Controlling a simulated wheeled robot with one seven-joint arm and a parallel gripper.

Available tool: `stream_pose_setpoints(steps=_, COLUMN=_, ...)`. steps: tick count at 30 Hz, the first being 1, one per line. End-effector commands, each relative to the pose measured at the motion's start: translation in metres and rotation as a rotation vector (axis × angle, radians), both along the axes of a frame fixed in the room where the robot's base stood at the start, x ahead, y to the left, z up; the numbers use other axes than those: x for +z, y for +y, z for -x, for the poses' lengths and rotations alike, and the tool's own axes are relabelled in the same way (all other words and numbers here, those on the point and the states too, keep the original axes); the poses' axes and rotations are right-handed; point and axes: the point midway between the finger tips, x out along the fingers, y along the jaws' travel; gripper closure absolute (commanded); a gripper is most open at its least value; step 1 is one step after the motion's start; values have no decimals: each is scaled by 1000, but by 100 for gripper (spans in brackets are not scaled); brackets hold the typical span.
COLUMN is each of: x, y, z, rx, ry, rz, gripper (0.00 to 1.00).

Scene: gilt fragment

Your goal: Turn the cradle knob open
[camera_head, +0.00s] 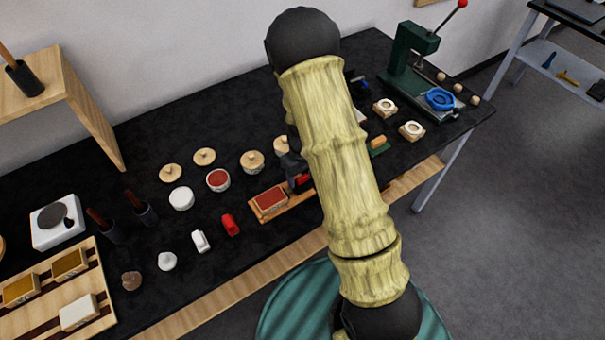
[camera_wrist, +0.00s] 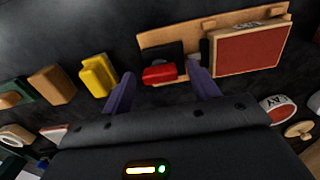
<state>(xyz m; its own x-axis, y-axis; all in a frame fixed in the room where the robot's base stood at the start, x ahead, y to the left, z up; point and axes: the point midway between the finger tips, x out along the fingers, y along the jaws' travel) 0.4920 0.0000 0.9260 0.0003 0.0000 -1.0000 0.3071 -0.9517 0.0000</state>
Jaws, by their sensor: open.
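The cradle is a wooden board (camera_wrist: 178,37) with a red-topped block (camera_wrist: 248,50) at one end. Beside the block is a black part with a red knob (camera_wrist: 160,74). In the head view the cradle (camera_head: 270,201) lies near the bench's front edge, and a bit of the red knob (camera_head: 303,181) shows beside my arm. My gripper (camera_wrist: 161,80) is open, its two purple fingers on either side of the red knob in the wrist view. I cannot tell whether they touch it. My arm hides much of the gripper in the head view.
A red piece (camera_head: 230,224) and a white piece (camera_head: 200,241) stand left of the cradle. A bowl of red stuff (camera_head: 218,180) and wooden lids (camera_head: 171,173) lie behind. A yellow block (camera_wrist: 98,75) is near my left finger. A green press (camera_head: 408,65) stands far right.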

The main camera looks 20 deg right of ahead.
Motion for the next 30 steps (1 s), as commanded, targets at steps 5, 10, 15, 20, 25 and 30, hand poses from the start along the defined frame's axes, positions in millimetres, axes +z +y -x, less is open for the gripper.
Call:
stream_pose_setpoints(steps=5, x=0, y=0, z=0, rx=0, ry=0, rz=0, gripper=50)
stream_pose_setpoints(steps=10, x=0, y=0, z=0, rx=0, ry=0, rz=0, gripper=83)
stream_pose_setpoints(steps=15, x=0, y=0, z=0, rx=-3, ry=0, rz=0, gripper=85)
stream_pose_setpoints(steps=20, x=1, y=0, z=0, rx=-22, ry=0, rz=0, gripper=85)
stream_pose_setpoints(steps=25, x=1, y=0, z=0, rx=-78, ry=0, rz=0, gripper=85)
stream_pose_setpoints(steps=30, x=1, y=0, z=0, rx=-176, ry=0, rz=0, gripper=85)
